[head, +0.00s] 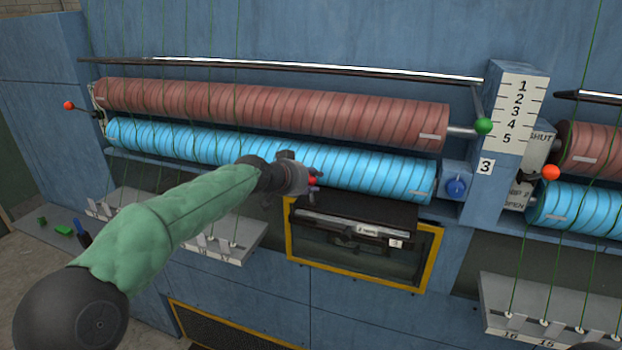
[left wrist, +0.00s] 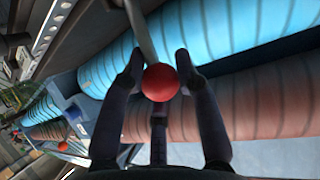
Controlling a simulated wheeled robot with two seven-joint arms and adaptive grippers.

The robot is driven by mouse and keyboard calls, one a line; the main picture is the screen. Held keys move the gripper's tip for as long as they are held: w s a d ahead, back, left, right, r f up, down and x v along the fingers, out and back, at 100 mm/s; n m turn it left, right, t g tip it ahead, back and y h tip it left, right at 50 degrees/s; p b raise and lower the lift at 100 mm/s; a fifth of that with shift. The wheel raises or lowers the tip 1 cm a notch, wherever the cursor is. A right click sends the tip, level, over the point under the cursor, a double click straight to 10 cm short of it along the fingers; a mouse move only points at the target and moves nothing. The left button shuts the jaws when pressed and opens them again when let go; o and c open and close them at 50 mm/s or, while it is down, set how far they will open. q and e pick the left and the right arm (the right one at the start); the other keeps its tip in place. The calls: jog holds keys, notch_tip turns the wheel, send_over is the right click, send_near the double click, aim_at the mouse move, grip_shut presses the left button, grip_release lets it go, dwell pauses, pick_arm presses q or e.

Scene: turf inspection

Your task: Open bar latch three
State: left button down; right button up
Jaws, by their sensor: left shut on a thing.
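My left gripper (head: 308,180) is shut on a red ball knob (left wrist: 160,82), in front of the lower blue roller and above a yellow-framed recess. In the left wrist view the two fingers of the gripper (left wrist: 160,68) flank the knob, and a grey rod (left wrist: 139,32) runs up from it. In the head view the knob (head: 312,181) is a small red patch beside the fingers. The rod is hidden there, so I cannot tell where it joins the machine. A plate marked 3 (head: 485,167) is on the post to the right. My right gripper is not in view.
A brown roller (head: 270,112) lies above the blue roller (head: 350,172), under a long metal bar (head: 290,68). The yellow-framed recess (head: 365,267) is below my gripper. A green ball (head: 484,126), an orange ball (head: 550,172) and another red ball (head: 68,105) stick out.

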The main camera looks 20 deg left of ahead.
pick_arm(q)
jog(key=shift+w+a+r, duration=0.1)
jog(key=shift+a+r, duration=0.05)
jog(key=shift+r, duration=0.4)
jog(key=c, duration=1)
grip_release()
jog(key=shift+o, duration=0.5)
jog(key=shift+w+f, duration=0.15)
jog(key=shift+f, duration=0.1)
jog(key=v, duration=1.2)
jog(key=shift+f, duration=0.1)
